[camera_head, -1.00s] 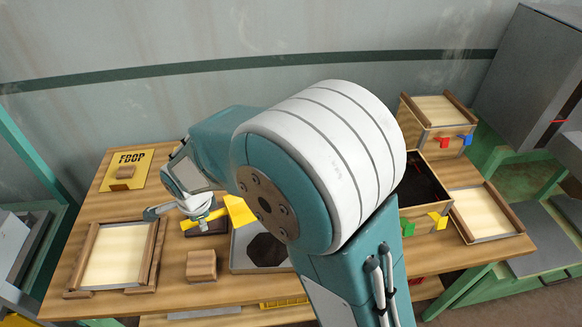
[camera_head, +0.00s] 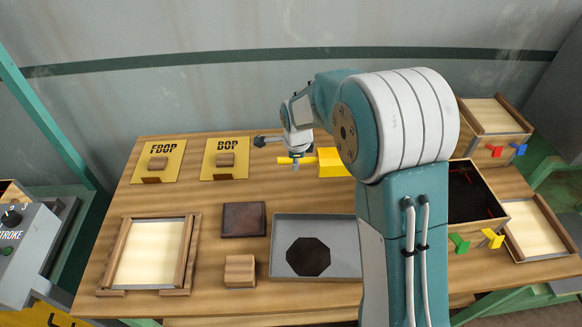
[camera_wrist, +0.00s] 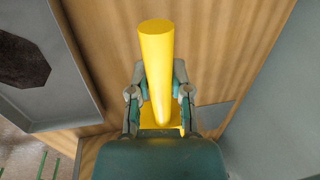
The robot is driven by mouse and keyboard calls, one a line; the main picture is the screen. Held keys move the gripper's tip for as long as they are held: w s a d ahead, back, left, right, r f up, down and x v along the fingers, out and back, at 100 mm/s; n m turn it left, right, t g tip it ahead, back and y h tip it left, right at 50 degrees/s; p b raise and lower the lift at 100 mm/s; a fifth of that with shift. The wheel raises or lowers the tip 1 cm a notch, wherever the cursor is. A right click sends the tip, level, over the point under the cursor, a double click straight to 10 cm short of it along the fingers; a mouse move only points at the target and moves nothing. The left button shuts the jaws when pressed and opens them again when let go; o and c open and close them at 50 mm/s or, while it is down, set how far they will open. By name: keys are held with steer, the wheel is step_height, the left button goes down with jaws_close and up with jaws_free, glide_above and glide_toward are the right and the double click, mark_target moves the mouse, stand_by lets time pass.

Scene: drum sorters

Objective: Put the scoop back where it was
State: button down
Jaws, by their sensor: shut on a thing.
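The yellow scoop shows in the head view, its wide end (camera_head: 333,163) to the right and its handle pointing left. My gripper (camera_head: 296,156) is shut on the handle and holds the scoop over the back part of the table, right of the BOP plate. In the wrist view the round handle (camera_wrist: 157,60) rises between the two fingers of my gripper (camera_wrist: 156,90). The wide end is mostly hidden there. In the head view my arm covers the table just right of the scoop. I cannot tell the scoop's exact height above the wood.
A grey tray (camera_head: 345,233) with a dark octagon, a dark square block (camera_head: 243,219) and a wooden block (camera_head: 240,271) lie in front. A framed panel (camera_head: 190,225) lies front left; wooden bins (camera_head: 515,219) stand right.

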glide_above(285, 173)
steer(key=s, duration=0.1)
steer(key=x, duration=0.3)
steer(key=s+x, duration=0.1)
steer(key=x, duration=0.2)
steer(key=shift+s+d+f, duration=0.15)
steer(key=shift+f, duration=0.2)
steer(key=x, duration=0.3)
steer(key=shift+s+f, duration=0.1)
steer(key=shift+f, duration=0.1)
steer(key=c, duration=0.6)
jaws_free()
steer(key=shift+o, duration=0.2)
steer(key=v, duration=1.2)
